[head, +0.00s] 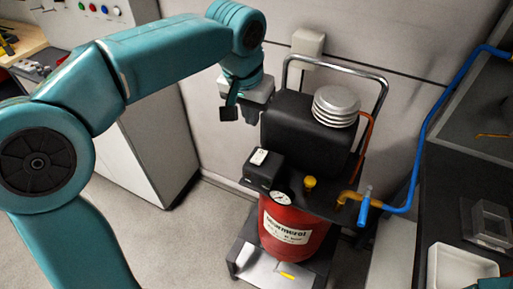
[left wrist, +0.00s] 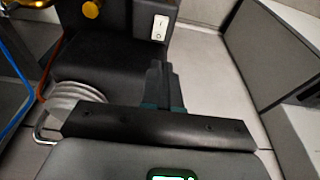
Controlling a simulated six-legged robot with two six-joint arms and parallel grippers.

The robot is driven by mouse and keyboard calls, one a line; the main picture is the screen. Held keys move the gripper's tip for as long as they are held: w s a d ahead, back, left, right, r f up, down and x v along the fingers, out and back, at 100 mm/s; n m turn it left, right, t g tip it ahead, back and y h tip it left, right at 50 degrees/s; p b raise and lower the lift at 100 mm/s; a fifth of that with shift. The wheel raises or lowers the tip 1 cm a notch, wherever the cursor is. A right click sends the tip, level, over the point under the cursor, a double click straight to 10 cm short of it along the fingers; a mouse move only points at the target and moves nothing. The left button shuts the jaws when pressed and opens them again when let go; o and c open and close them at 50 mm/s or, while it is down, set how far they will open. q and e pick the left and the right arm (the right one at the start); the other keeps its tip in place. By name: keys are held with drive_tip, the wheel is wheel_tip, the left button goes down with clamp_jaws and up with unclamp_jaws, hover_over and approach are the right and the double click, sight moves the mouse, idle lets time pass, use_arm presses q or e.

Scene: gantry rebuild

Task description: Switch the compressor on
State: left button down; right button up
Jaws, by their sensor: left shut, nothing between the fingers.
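The compressor has a red tank (head: 290,228), a black motor housing (head: 300,140) and a silver ribbed cap. A black switch box (head: 264,170) sits at its left front with a white rocker switch (head: 259,157) on top. The rocker also shows in the left wrist view (left wrist: 159,27), beyond my fingertips; I cannot tell which side is pressed. My left gripper (head: 240,115) is shut and empty, beside the motor housing and above and behind the switch box. It points toward the switch box in the left wrist view (left wrist: 164,70), apart from the rocker. My right gripper is not in view.
A chrome handle (head: 384,88) arches over the compressor. A yellow knob (head: 310,182), a gauge (head: 282,198) and a blue hose (head: 425,125) are near the switch box. A grey cabinet (head: 150,150) stands left, a dark bench right. Floor at the front left is clear.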

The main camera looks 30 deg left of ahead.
use_arm(q)
approach(256, 158)
drive_tip(key=x, duration=0.5)
drive_tip(key=shift+w+d+f, duration=0.1)
drive_tip(key=shift+w, duration=0.1)
drive_tip(key=shift+s+f, duration=0.15)
drive_tip(key=shift+f, duration=0.35)
